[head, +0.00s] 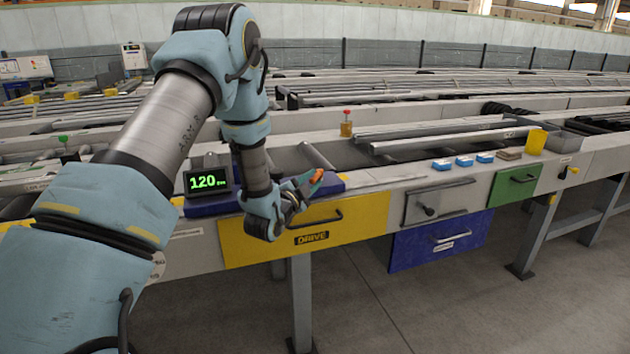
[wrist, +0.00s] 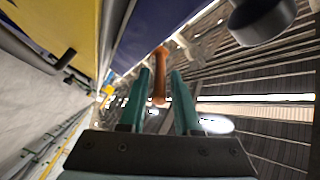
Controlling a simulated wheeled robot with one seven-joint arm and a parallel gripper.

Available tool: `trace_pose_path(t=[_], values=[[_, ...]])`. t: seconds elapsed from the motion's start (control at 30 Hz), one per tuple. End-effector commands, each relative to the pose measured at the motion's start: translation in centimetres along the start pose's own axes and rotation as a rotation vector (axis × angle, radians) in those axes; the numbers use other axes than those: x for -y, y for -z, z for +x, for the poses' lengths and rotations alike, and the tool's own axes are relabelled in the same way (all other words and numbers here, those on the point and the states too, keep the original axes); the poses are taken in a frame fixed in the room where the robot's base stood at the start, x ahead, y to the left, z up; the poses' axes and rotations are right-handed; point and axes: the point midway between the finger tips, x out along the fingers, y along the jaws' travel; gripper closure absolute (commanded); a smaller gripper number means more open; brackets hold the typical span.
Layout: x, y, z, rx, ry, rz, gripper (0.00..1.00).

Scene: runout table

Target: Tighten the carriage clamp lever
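The orange clamp lever (head: 317,177) sticks out at the front right of the blue carriage (head: 208,208), which carries a green display reading about 120. In the wrist view the lever (wrist: 160,62) is a short orange bar with a rounded end, lying between my two green fingers. My gripper (head: 303,187) is at the lever, above the yellow DRIVE drawer. In the wrist view my gripper (wrist: 160,78) is open, with a narrow gap visible on each side of the lever. Part of the carriage is hidden behind my arm in the head view.
Floor in front is clear.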

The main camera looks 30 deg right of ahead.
Motion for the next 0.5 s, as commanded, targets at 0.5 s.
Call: trace_pose_path(t=[0.5], values=[[-0.1,-0.1,-8.3,0.002,0.000,0.000,0.68]])
